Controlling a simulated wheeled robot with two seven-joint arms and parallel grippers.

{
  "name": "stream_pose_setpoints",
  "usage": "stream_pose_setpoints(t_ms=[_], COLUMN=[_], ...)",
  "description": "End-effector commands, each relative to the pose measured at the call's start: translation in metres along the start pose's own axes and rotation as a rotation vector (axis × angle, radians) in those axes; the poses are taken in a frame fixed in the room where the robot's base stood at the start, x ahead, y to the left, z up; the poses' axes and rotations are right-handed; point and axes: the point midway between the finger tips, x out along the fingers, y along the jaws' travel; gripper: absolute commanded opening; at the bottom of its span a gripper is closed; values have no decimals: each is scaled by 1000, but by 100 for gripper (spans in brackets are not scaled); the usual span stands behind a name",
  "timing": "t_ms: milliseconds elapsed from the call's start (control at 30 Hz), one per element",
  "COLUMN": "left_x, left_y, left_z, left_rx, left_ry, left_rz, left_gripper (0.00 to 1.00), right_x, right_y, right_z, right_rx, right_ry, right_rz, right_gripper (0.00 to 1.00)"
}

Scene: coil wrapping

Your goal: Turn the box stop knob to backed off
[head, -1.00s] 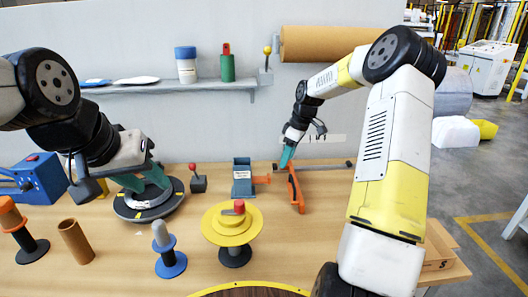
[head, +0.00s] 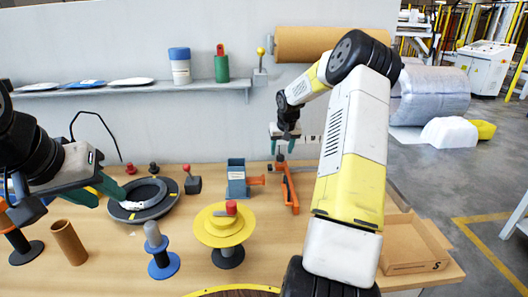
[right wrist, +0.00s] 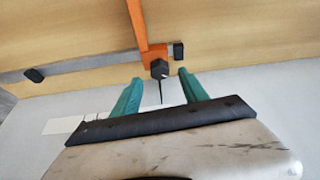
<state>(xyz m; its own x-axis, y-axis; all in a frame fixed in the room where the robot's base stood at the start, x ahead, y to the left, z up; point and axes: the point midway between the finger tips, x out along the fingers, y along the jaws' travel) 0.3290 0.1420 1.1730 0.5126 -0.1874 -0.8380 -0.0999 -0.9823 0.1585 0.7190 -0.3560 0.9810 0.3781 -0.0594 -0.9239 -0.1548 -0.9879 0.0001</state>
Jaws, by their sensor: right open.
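My right gripper (head: 284,144) is open, its green fingers pointing down near the back wall. It also shows in the right wrist view (right wrist: 160,80), with its fingertips apart. Just beyond and between them is a dark knob (right wrist: 159,68) at the end of an orange arm (right wrist: 138,22). The fingers do not appear to touch the knob. In the head view the orange arm (head: 290,190) lies on the table just below this gripper. I cannot tell for sure that this is the box stop knob. My left gripper (head: 100,190) is open and empty beside a dark ring (head: 143,215).
A grey bar (right wrist: 80,65) crosses the orange arm. A blue holder (head: 237,180), a red-knobbed lever (head: 193,184) and a yellow spool (head: 226,238) stand to its left. An open cardboard box (head: 415,246) sits at the right. A shelf (head: 150,87) runs along the wall.

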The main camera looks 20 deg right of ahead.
Motion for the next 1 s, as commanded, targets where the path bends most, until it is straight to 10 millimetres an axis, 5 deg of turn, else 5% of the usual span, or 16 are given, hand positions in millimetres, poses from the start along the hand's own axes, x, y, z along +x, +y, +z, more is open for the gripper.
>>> stream_pose_setpoints(t_ms=[233,567,833,1000], left_x=[0,0,0,0], left_y=[0,0,0,0], left_z=[0,0,0,0], left_rx=[0,0,0,0], left_ry=[0,0,0,0], left_rz=[0,0,0,0], left_gripper=[36,36,36,36], right_x=[29,33,33,33], right_y=[-1,0,0,0], right_z=[0,0,0,0], right_rx=[-1,-1,-1,-4], right_ry=[0,1,1,1], right_rz=[-1,0,0,-2], right_gripper=[51,51,0,0])
